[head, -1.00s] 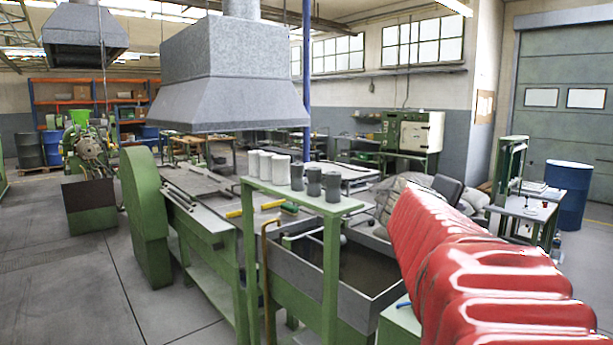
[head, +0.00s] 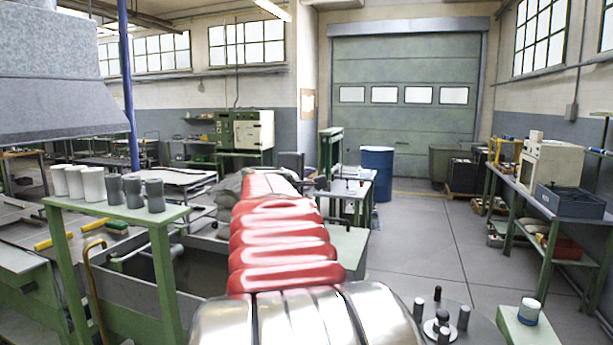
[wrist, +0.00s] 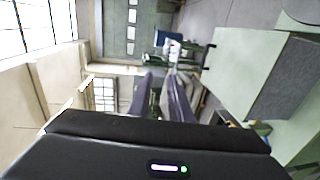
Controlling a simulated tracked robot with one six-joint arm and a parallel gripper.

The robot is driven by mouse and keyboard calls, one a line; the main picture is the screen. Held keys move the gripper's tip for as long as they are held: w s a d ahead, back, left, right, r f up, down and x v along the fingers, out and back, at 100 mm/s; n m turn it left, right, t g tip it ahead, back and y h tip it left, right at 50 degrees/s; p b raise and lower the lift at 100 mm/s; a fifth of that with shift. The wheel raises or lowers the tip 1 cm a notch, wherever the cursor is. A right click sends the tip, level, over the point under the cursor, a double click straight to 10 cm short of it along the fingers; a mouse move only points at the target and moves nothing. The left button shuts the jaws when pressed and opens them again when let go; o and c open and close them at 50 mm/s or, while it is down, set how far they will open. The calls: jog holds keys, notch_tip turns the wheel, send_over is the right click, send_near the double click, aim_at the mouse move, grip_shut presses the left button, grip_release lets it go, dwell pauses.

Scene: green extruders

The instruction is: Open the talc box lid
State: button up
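No box that I can clearly identify as the talc box shows, and I cannot make out its lid. A blue-grey box (head: 570,201) sits on the right workbench, but I cannot tell whether it is the talc box. My gripper shows in the wrist view (wrist: 161,78) with two purple-grey fingers set apart. Nothing shows held between them. In the head view, my red-sleeved arm reaches forward from the bottom centre, and its far end is too small to read.
A green stand (head: 120,211) with several white and grey cups is at left, beside a metal trough (head: 135,290). A blue barrel (head: 376,172) stands near the roller door (head: 405,125). A small jar (head: 529,312) is at lower right. The floor (head: 430,250) right of centre is clear.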

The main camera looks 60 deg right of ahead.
jog(key=x, duration=1.2)
grip_shut()
dwell(1.4)
jog(key=shift+c, duration=1.9)
grip_release()
jog(key=o, duration=0.4)
jog(key=v, duration=1.3)
jog(key=shift+a, duration=0.4)
